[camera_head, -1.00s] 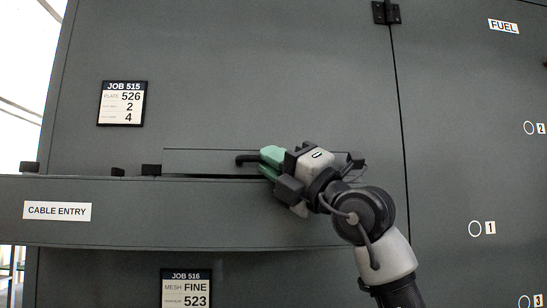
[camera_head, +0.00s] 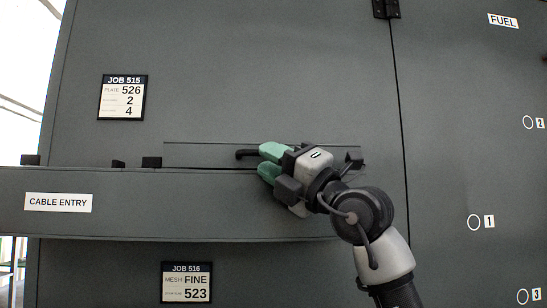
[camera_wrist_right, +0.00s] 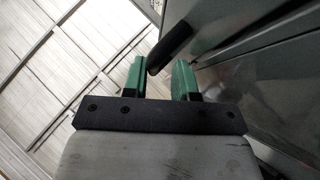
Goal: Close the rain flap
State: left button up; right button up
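The rain flap appears to be the long, narrow grey panel (camera_head: 205,155) in the cabinet front, just above the cable entry ledge. It looks nearly flush with the wall, but I cannot tell whether it is fully shut. A black bar handle (camera_head: 246,154) sticks out on it. My right gripper (camera_head: 270,162) is open at the handle, its green fingers apart. In the right wrist view, the end of the black handle (camera_wrist_right: 172,46) shows between the spread fingertips (camera_wrist_right: 160,78), with no clear grip on it. The gripper hides the flap's right part. My left gripper is out of view.
The ledge marked CABLE ENTRY (camera_head: 150,215) juts out under the flap. Small black blocks (camera_head: 152,162) stand along its top edge. A black bracket (camera_head: 355,158) sits at the flap's right end. A door marked FUEL (camera_head: 460,120) is to the right.

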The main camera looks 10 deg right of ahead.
jog(key=shift+w+d+f, duration=0.1)
jog(key=shift+w+f, duration=0.05)
jog(key=shift+f, duration=0.05)
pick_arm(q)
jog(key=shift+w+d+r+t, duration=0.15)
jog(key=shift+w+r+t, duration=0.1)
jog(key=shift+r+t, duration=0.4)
pick_arm(e)
jog(key=v, duration=1)
jog(key=shift+s+d, duration=0.2)
jog(key=shift+s, duration=0.15)
